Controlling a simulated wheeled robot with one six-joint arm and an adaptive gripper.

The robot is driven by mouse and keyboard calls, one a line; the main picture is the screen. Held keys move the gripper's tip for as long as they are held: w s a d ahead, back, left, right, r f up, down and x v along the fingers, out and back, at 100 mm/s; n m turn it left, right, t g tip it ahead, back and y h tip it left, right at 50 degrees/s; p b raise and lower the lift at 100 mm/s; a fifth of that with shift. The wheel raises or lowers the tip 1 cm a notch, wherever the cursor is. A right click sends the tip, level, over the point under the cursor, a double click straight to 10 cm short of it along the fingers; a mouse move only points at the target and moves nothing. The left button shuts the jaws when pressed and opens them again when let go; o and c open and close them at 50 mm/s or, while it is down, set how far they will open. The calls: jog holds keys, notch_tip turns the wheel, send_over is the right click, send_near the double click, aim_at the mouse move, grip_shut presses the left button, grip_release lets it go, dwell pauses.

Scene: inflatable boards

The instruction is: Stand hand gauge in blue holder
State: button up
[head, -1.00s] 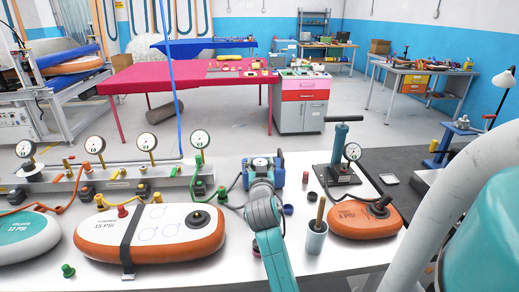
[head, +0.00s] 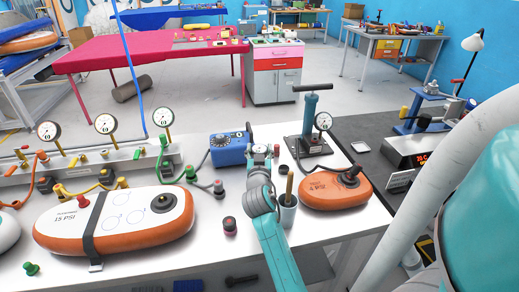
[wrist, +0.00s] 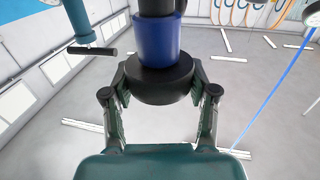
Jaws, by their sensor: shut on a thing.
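My gripper (wrist: 158,88) is shut on the hand gauge, a thick black disc (wrist: 157,82) in the wrist view. In the head view the gauge's pale dial (head: 259,150) shows at my gripper (head: 259,160), above the white table. In the wrist view, which looks upside down, the blue holder (wrist: 158,40) shows as a blue cylinder lined up with the gauge, just past it. I cannot tell whether the gauge is inside the holder, touching it or just above it. In the head view my gripper and arm hide the holder.
A blue box (head: 229,149) stands left of my gripper, and a teal hand pump (head: 308,115) stands behind right. A grey cup (head: 287,213) with a wooden handle and an orange board (head: 336,188) are at right. A dark red-topped cap (head: 230,224) lies left of my arm.

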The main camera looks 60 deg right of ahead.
jog(key=shift+f, duration=2.75)
jog(key=shift+f, duration=0.6)
dwell(3.8)
jog(key=shift+r, duration=0.3)
dwell(0.5)
